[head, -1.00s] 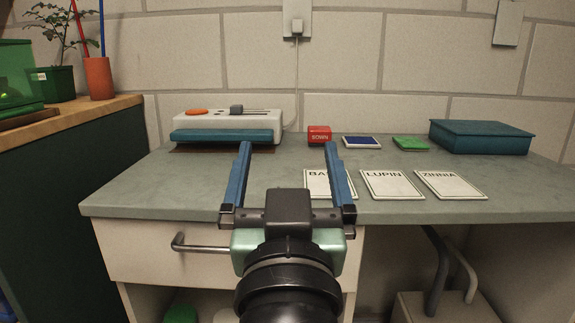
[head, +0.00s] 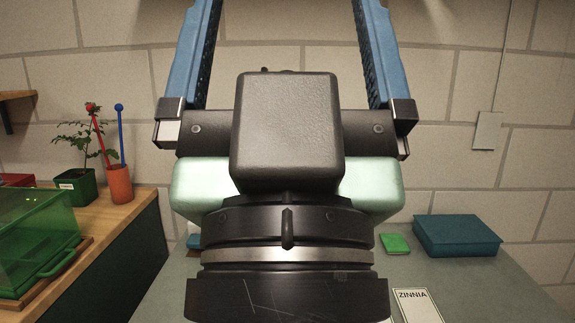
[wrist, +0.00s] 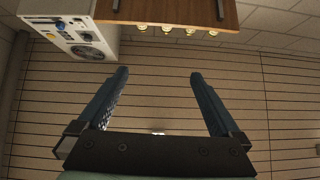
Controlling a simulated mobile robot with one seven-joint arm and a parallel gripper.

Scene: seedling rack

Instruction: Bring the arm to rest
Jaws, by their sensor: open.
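My gripper (head: 287,60) fills the middle of the head view, raised close to the camera. Its two blue fingers are spread wide apart and point upward, and their tips run out of the top of the picture. In the wrist view my gripper (wrist: 158,80) is open with nothing between the fingers. Behind the fingers there is a wall with dark horizontal lines (wrist: 160,100). My gripper touches nothing that I can see, and it hides the middle of the grey worktop (head: 480,280).
The ZINNIA card (head: 415,305), a green packet (head: 394,243) and a teal box (head: 457,236) lie on the worktop. On the left wooden counter (head: 125,225) stand a green clear-lidded box (head: 35,240), a potted plant (head: 78,187) and an orange cup (head: 119,184). A wooden board (wrist: 185,12) and white unit (wrist: 80,35) show in the wrist view.

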